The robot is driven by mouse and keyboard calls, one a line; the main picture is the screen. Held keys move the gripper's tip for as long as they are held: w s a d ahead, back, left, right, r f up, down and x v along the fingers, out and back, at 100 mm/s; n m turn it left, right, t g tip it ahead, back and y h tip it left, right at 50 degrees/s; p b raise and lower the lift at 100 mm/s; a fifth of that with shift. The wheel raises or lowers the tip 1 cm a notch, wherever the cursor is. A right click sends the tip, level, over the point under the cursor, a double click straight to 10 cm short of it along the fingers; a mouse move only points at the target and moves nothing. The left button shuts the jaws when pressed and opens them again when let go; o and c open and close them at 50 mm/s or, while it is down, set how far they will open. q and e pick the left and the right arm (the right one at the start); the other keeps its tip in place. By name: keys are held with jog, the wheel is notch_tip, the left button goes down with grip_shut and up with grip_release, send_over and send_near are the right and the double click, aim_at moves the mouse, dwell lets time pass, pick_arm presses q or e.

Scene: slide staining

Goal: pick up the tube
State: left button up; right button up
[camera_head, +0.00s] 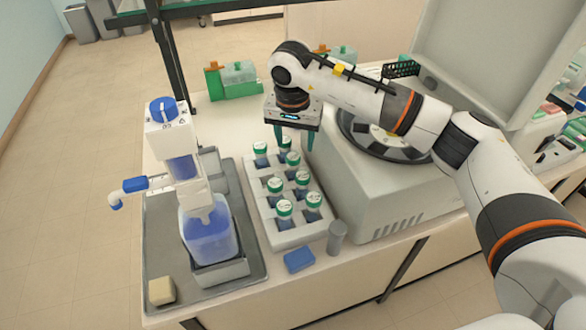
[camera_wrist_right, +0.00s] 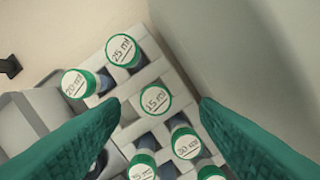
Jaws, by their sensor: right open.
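Several tubes with white, green-rimmed caps stand upright in a white rack (camera_head: 258,207) on the bench. In the right wrist view, a tube capped "15 ml" (camera_wrist_right: 155,99) lies between the fingers' tips, with a "25 ml" tube (camera_wrist_right: 122,50) and a "20 ml" tube (camera_wrist_right: 77,84) beyond it. My right gripper (camera_head: 294,145) is open, pointing down over the rack's far end. Its green fingers also show in the wrist view (camera_wrist_right: 160,104), one on each side, with nothing held. Whether the fingers touch any cap cannot be told. My left gripper is not in view.
A centrifuge (camera_head: 375,195) with a raised lid stands close right of the rack. Left is a grey tray (camera_head: 160,240) with a blue-topped dispenser bottle (camera_head: 208,235). A blue block (camera_head: 299,260) and grey cylinder (camera_head: 336,238) sit near the front edge.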

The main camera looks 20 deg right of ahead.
aim_at(293, 156)
jog(key=f, duration=0.3)
jog(key=shift+w+d+p, duration=0.1)
jog(key=shift+w+p, duration=0.15)
jog(key=shift+p, duration=0.05)
jog(key=f+p, duration=0.1)
jog(key=f, duration=0.1)
jog(key=f+p, duration=0.1)
jog(key=f, duration=0.1)
jog(key=shift+w+a, duration=0.1)
jog(key=shift+a, duration=0.1)
jog(key=shift+w+d+f, duration=0.1)
jog(key=shift+f, duration=0.6)
jog(key=c, duration=1)
